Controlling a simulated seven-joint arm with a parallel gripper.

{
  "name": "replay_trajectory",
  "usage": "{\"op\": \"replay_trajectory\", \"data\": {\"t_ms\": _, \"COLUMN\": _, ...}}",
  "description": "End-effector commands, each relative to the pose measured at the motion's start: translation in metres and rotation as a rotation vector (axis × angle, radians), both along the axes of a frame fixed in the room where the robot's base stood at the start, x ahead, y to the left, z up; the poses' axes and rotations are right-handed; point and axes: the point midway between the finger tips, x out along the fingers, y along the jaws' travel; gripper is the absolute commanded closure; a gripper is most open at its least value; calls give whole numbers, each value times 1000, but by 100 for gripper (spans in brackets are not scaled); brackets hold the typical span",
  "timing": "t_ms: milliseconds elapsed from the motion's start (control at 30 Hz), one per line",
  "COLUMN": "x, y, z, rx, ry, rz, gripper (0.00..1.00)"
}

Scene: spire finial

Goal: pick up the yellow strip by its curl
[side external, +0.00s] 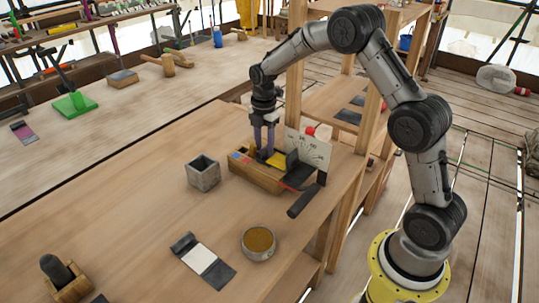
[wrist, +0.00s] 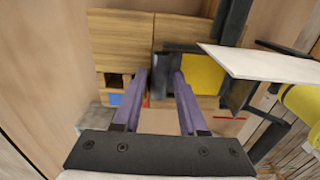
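The yellow strip (side external: 277,159) lies on the wooden block (side external: 252,179), beside dark grey pieces. In the wrist view the yellow strip (wrist: 203,74) shows as a flat patch with dark edges, just right of my right finger. I cannot make out its curl clearly in either view. My gripper (side external: 264,149) points down over the block, left of the strip. Whether the fingertips touch the block is unclear.
A white card (side external: 311,151) stands upright behind the strip; it juts in close at right in the wrist view (wrist: 260,65). A grey open box (side external: 203,174), a round tin (side external: 258,244) and a white-and-dark strip (side external: 200,258) lie nearby.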

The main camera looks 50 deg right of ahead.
Motion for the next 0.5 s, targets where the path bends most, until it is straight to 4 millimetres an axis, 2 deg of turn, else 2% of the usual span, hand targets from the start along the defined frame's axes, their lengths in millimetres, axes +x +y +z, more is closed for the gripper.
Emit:
{"op": "replay_trajectory", "data": {"t_ms": 33, "x": 0, "y": 0, "z": 0, "rx": 0, "ry": 0, "rz": 0, "gripper": 69}}
{"op": "replay_trajectory", "data": {"t_ms": 200, "x": 0, "y": 0, "z": 0, "rx": 0, "ry": 0, "rz": 0, "gripper": 100}}
{"op": "replay_trajectory", "data": {"t_ms": 500, "x": 0, "y": 0, "z": 1, "rx": 0, "ry": -2, "rz": 0, "gripper": 100}}
